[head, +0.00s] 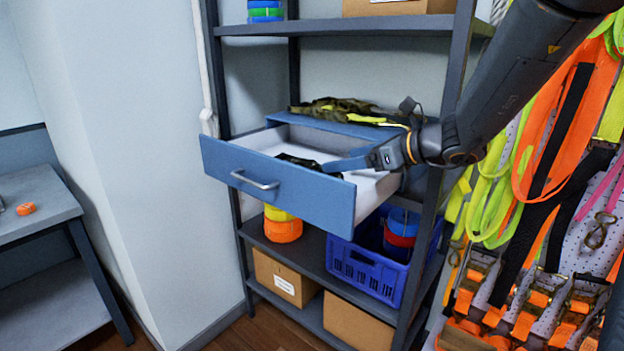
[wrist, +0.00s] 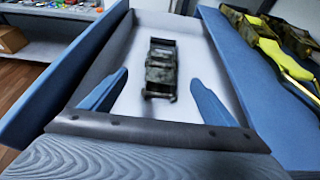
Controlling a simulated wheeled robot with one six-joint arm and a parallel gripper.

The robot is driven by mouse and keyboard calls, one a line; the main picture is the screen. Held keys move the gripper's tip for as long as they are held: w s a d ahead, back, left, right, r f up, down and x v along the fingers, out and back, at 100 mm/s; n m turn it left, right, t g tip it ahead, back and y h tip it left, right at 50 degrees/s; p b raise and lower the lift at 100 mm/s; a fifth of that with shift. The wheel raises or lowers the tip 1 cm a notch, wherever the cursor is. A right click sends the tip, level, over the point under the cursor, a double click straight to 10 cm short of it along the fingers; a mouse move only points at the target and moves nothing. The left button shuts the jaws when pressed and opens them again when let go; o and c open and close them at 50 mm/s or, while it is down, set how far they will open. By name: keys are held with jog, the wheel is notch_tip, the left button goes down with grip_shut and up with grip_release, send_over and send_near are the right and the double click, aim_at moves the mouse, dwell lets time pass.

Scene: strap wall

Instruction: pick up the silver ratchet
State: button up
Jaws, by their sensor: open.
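A ratchet (wrist: 160,68) lies on the white floor of the open blue drawer (head: 275,185). It looks dark grey-green and mottled rather than bright silver. In the head view the ratchet (head: 298,161) shows as a dark shape near the drawer's front, partly hidden. My gripper (wrist: 158,84) has its two blue fingers apart, one on each side of the ratchet's near part in the wrist view, with nothing held. In the head view my gripper (head: 346,164) reaches into the drawer from the right. I cannot tell its height above the ratchet.
A camouflage and yellow strap bundle (head: 340,108) lies on the blue cabinet top behind the drawer. Below are a blue crate (head: 365,268), strap rolls (head: 282,228) and cardboard boxes (head: 283,278). Straps hang at right. An orange item (head: 26,208) sits on the left table.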

aim_at(312, 165)
jog(key=shift+w+a+f, duration=0.1)
jog(key=shift+w+f, duration=0.2)
jog(key=shift+w, duration=0.05)
jog(key=shift+w+a+f, duration=0.1)
jog(key=shift+w+a, duration=0.15)
jog(key=p+x, duration=0.4)
jog(key=x, duration=0.7)
jog(key=shift+a, duration=0.1)
jog(key=c, duration=1.8)
